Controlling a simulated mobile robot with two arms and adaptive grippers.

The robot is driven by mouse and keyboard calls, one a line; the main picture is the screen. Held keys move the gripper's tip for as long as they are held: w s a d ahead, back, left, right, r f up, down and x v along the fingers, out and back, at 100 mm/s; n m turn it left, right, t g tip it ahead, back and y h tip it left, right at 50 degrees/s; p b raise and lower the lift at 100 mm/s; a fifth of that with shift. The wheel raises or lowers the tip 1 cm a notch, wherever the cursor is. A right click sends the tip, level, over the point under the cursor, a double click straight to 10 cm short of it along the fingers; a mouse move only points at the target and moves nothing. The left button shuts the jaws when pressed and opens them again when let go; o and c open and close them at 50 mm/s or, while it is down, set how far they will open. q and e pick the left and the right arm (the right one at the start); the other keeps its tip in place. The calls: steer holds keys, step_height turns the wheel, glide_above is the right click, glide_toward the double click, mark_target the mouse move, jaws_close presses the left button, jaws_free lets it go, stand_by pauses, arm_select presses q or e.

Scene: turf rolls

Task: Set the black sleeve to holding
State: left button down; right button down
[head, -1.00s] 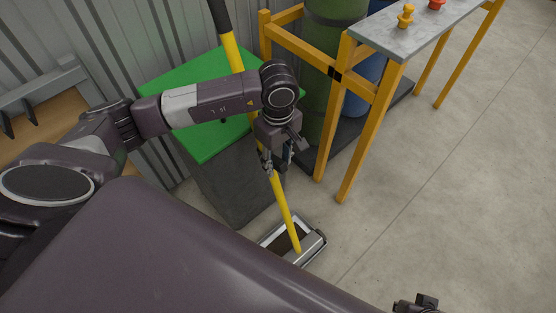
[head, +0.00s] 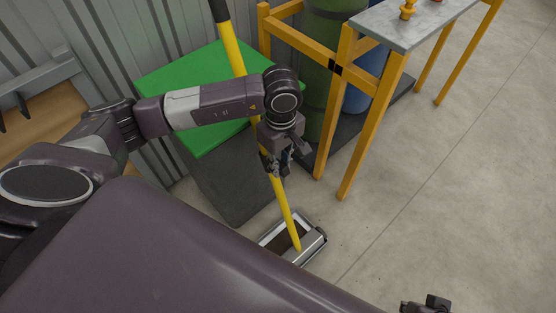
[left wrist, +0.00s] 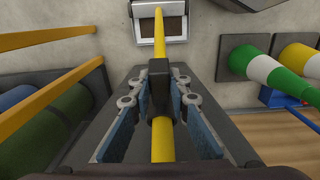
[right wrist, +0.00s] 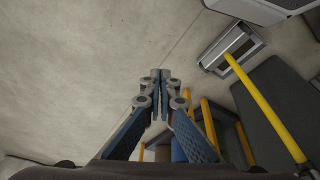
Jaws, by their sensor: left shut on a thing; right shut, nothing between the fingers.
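The black sleeve (left wrist: 159,82) sits around the yellow pole (left wrist: 161,40) in the left wrist view. My left gripper (left wrist: 160,90) is shut on the sleeve, with blue finger pads on both sides. In the head view my left gripper (head: 277,166) is at the lower part of the leaning pole (head: 233,52) and hides the sleeve. The pole's foot stands in a metal-framed head (head: 313,244) on the floor. My right gripper (right wrist: 160,78) is shut and empty, away from the pole, and its arm shows at the lower right of the head view.
A dark box with a green top (head: 205,65) stands just behind my left arm. A yellow frame (head: 370,120) and a grey shelf (head: 410,25) with an orange knob (head: 407,10) stand to the right, near green and blue cylinders. The floor (head: 450,190) at right is clear.

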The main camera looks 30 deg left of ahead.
mark_target(281, 165)
arm_select(q)
steer(key=shift+d+f, duration=0.15)
steer(key=shift+f, duration=0.3)
steer(key=shift+s, duration=0.1)
arm_select(e)
steer(key=shift+s+r, duration=0.25)
steer(key=shift+r, duration=0.15)
arm_select(q)
steer(key=c, duration=1.8)
jaws_free()
steer(key=shift+f, duration=0.1)
step_height(281, 165, up, 12)
